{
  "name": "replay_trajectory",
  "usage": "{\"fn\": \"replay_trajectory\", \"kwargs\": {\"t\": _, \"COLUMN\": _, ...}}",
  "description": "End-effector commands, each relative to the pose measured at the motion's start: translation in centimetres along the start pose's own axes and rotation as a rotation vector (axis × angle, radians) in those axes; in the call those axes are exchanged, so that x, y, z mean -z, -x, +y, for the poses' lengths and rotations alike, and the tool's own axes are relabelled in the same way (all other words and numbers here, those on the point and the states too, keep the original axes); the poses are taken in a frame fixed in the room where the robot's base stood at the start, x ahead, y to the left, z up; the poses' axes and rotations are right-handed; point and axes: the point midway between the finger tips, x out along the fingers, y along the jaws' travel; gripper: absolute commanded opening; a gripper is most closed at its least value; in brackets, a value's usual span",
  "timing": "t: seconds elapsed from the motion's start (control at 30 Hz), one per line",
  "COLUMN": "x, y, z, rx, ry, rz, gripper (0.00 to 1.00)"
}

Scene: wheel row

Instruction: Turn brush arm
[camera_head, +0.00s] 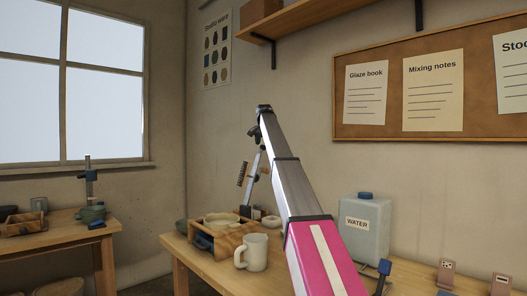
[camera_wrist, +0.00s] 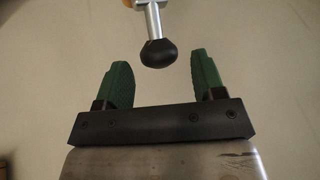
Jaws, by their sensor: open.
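The brush arm shows in the wrist view as a silver rod (camera_wrist: 153,20) ending in a black rounded knob (camera_wrist: 158,53). The knob lies in line with the gap between my fingers, near the level of their tips; I cannot tell its depth exactly. My gripper (camera_wrist: 168,75) is open, its two green fingers apart and neither visibly touching the knob. In the head view a dark bristled brush (camera_head: 242,174) hangs beside a slanted metal post (camera_head: 251,180) on the table. My own arm hides part of that area.
A wooden tray box (camera_head: 222,240), a white mug (camera_head: 252,252) and a water jug (camera_head: 365,228) stand on the table (camera_head: 200,268) around the post. A wooden shelf (camera_head: 330,22) and a cork board (camera_head: 390,60) are on the wall. A second table (camera_head: 55,236) is at left.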

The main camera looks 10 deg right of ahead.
Motion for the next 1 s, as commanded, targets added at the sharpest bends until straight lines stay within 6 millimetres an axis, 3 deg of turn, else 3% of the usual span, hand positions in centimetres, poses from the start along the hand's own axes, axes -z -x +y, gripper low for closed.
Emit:
{"fn": "replay_trajectory", "kwargs": {"t": 0.23, "x": 0.0, "y": -3.6, "z": 0.0, "rx": 0.0, "ry": 0.0, "rz": 0.0, "gripper": 0.63}}
{"fn": "replay_trajectory", "kwargs": {"t": 0.57, "x": 0.0, "y": -4.2, "z": 0.0, "rx": 0.001, "ry": 0.0, "rz": 0.001, "gripper": 0.63}}
{"fn": "replay_trajectory", "kwargs": {"t": 0.77, "x": 0.0, "y": -4.2, "z": 0.0, "rx": 0.0, "ry": 0.0, "rz": 0.0, "gripper": 0.01}}
{"fn": "replay_trajectory", "kwargs": {"t": 1.0, "x": -0.4, "y": -3.8, "z": -0.2, "rx": -0.002, "ry": 0.005, "rz": 0.013, "gripper": 0.0}}
